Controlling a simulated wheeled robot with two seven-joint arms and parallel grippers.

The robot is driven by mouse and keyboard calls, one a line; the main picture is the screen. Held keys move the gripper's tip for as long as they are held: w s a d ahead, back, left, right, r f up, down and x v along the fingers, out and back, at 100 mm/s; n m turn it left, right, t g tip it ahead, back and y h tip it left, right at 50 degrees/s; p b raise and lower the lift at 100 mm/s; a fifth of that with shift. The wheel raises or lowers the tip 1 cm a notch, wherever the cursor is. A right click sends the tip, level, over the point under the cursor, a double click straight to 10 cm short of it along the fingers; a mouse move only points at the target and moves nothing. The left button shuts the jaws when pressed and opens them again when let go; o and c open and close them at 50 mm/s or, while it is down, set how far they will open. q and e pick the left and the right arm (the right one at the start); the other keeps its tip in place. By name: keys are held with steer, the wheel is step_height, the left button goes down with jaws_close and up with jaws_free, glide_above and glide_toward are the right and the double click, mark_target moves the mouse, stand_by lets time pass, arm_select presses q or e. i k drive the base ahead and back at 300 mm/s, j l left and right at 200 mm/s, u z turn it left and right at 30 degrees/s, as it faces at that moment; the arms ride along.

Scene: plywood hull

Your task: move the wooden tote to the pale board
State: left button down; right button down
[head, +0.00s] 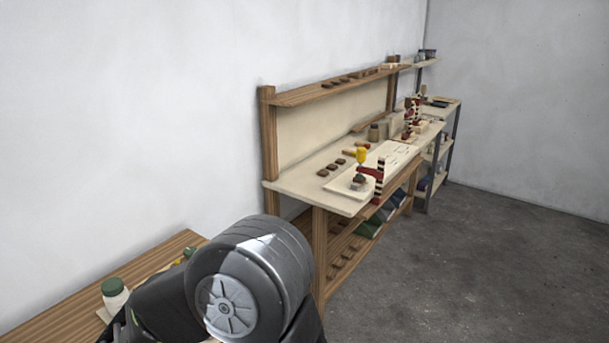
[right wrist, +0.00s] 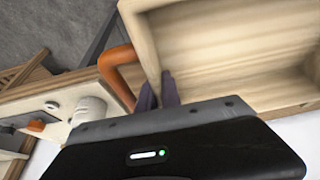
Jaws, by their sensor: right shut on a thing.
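The wooden tote (right wrist: 235,55) fills the upper right of the right wrist view, an open pale wooden box seen close up and tilted. An orange handle (right wrist: 116,72) curves at its left side. My right gripper (right wrist: 158,93) is shut on the tote's wall near the handle, one finger on each side. The head view does not show the tote or this gripper; a dark arm part of mine covers its lower middle. Pale flat pieces lie on the far workbench, one (head: 392,156) toward its middle and one (head: 348,184) at its near end; I cannot tell which is the pale board. My left gripper is out of view.
The workbench (head: 290,188) stands along the wall with clamps (head: 379,180), small blocks and a shelf above. A nearer wooden table (head: 165,252) at lower left holds a green-lidded jar (head: 115,297). Grey floor (head: 470,260) is clear to the right.

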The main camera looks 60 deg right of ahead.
mark_target(388, 155)
steer(key=z, duration=3.5)
steer(key=i+j, duration=0.35)
steer(key=i, duration=0.15)
steer(key=i+j, duration=0.35)
steer(key=i, duration=0.15)
steer(key=i+j, duration=0.15)
steer(key=i, duration=0.55)
steer(key=i+j, duration=0.1)
steer(key=i, duration=3.4)
